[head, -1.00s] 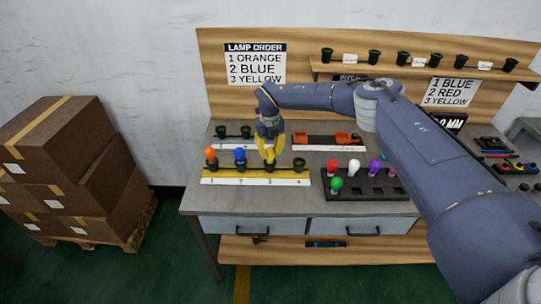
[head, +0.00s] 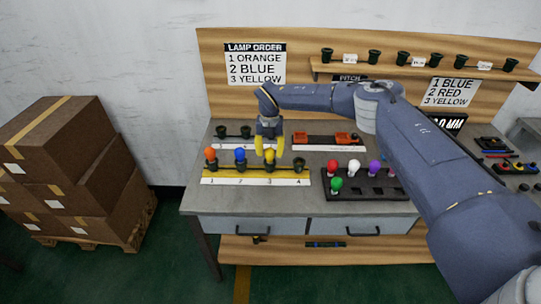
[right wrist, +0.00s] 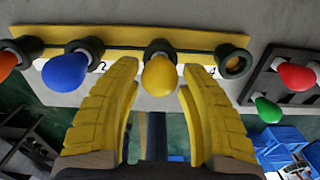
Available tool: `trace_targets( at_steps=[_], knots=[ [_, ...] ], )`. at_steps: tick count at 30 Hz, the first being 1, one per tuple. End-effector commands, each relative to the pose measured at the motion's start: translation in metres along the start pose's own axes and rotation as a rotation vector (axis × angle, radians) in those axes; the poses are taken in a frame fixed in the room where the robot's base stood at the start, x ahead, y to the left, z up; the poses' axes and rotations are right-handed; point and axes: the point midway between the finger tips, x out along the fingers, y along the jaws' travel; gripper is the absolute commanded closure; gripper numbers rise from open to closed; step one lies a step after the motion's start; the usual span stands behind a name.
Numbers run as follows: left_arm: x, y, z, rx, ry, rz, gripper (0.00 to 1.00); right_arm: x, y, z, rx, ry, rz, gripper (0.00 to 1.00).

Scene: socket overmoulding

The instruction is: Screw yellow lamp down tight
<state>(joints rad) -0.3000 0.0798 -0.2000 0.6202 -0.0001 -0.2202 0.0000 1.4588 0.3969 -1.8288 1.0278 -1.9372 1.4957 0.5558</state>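The yellow lamp (head: 270,156) stands in the third socket of the yellow strip (head: 225,181), above the label 3. It also shows in the right wrist view (right wrist: 159,77), upright in its dark socket (right wrist: 160,48). My right gripper (head: 269,146) is open just above the yellow lamp. In the right wrist view its two yellow fingers (right wrist: 158,85) stand apart on either side of the lamp, with gaps to it. The blue lamp (head: 240,154) is in the second socket and the orange lamp (head: 210,155) in the first. My left gripper does not show.
The fourth socket (head: 299,165) is empty. A dark tray (head: 370,193) with red, white, purple and green lamps stands to the right. Two empty sockets (head: 234,132) and a red-orange rack (head: 327,139) lie behind. The bench front is clear.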

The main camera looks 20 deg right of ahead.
Motion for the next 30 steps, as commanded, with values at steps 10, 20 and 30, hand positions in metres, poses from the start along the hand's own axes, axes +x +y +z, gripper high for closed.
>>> trace_targets(
  at_steps=[10, 20, 30],
  knots=[
    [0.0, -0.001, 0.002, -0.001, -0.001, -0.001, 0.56, 0.0, 0.0, 0.0, -0.002, 0.0, 0.0, 0.45],
    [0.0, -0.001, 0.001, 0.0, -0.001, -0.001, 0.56, -0.034, 0.0, 0.001, -0.002, -0.003, 0.001, 0.45],
    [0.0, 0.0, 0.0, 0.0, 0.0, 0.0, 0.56, -0.091, 0.0, 0.001, -0.001, -0.002, 0.0, 0.45]
  ],
)
